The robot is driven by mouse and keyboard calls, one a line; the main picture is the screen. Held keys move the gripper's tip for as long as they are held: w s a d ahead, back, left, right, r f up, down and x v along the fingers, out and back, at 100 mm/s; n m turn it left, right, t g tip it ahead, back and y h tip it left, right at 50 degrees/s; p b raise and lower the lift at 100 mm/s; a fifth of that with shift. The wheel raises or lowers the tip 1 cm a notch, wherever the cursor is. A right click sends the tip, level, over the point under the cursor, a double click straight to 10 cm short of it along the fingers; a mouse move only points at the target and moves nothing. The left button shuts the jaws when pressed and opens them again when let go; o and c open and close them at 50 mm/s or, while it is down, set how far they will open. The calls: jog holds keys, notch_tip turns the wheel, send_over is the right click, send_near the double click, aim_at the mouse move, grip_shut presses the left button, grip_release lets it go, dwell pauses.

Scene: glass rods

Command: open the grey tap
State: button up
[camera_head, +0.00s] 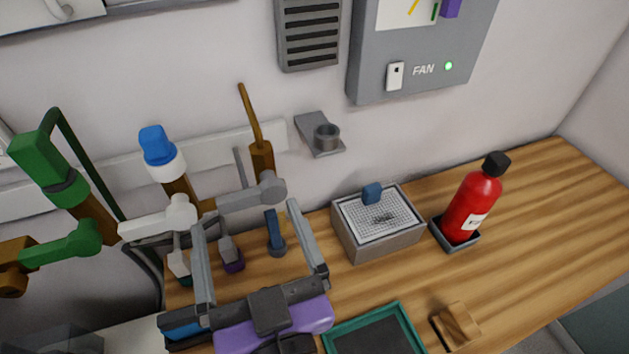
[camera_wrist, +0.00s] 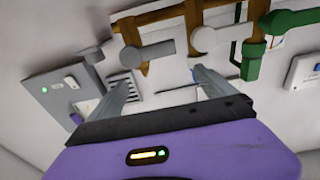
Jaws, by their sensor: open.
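The grey tap (camera_head: 250,195) sits on a brown pipe by the wall, its grey lever reaching left from a round hub. It also shows in the wrist view (camera_wrist: 150,50), just beyond the fingers. My gripper (camera_head: 245,215) has a purple body and two grey fingers spread wide apart. The gap between them is empty, and the tap's lever lies close to the fingertips. In the wrist view my gripper (camera_wrist: 164,72) points up toward the pipes, the tap nearer its left finger. I cannot tell whether a finger touches the tap.
A white tap (camera_head: 160,220) and a green tap (camera_head: 65,245) stand to the left. A mesh-topped box (camera_head: 350,240), a red bottle (camera_head: 470,205), a green-rimmed tray (camera_head: 405,325) and a wooden block (camera_head: 457,325) are on the wooden counter. A grey holder (camera_head: 322,137) juts from the wall.

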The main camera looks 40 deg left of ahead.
aim_at(245, 200)
jog(key=shift+h, duration=0.4)
jog(key=w+a, duration=0.1)
jog(key=a, duration=0.1)
jog(key=w+a+f+p, duration=0.1)
jog(key=a, duration=0.1)
jog(key=w+a+f, duration=0.1)
jog(key=w+a, duration=0.1)
jog(key=shift+a, duration=0.25)
